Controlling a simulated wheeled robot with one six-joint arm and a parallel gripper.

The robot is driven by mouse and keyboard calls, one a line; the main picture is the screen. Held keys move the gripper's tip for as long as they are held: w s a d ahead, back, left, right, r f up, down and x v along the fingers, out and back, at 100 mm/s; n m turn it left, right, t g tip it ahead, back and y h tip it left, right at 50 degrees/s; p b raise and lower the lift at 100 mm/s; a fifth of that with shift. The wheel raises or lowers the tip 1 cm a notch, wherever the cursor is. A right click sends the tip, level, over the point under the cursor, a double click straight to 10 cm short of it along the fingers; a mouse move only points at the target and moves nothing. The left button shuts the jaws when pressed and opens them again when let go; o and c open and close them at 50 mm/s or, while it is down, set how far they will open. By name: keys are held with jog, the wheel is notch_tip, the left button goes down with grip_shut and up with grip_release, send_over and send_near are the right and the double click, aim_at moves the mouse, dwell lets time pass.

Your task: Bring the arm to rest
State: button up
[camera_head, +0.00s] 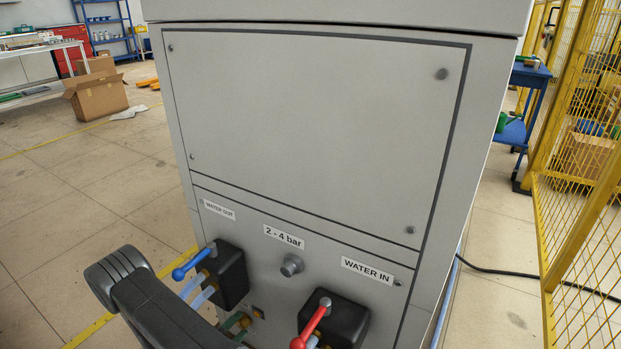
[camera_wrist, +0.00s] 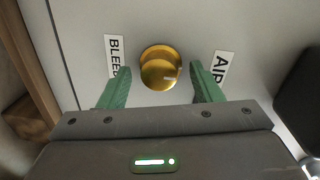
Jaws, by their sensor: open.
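My gripper (camera_wrist: 160,88) shows in the wrist view with its two green fingers spread apart. A round brass knob (camera_wrist: 160,67) on the grey panel lies between and just beyond the fingertips, with a gap to either side. Labels reading "BLEED" (camera_wrist: 114,58) and "AIR" (camera_wrist: 220,66) flank the knob, partly covered by the fingers. In the head view my arm (camera_head: 150,300) reaches up to the lower part of the grey cabinet (camera_head: 310,130). Green finger parts (camera_head: 236,322) show low by the cabinet, mostly hidden behind the arm.
A blue-handled valve (camera_head: 230,275) and a red-handled valve (camera_head: 335,320) stick out of the cabinet near my arm. A yellow mesh fence (camera_head: 585,200) stands at the right, with a black cable (camera_head: 510,271) on the floor. Open floor (camera_head: 90,200) lies at the left.

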jog(key=m, duration=0.5)
jog(key=shift+y, duration=0.3)
jog(key=shift+d+m+t+b, duration=0.1)
jog(key=shift+m+t+b, duration=0.3)
jog(key=shift+m, duration=1.6)
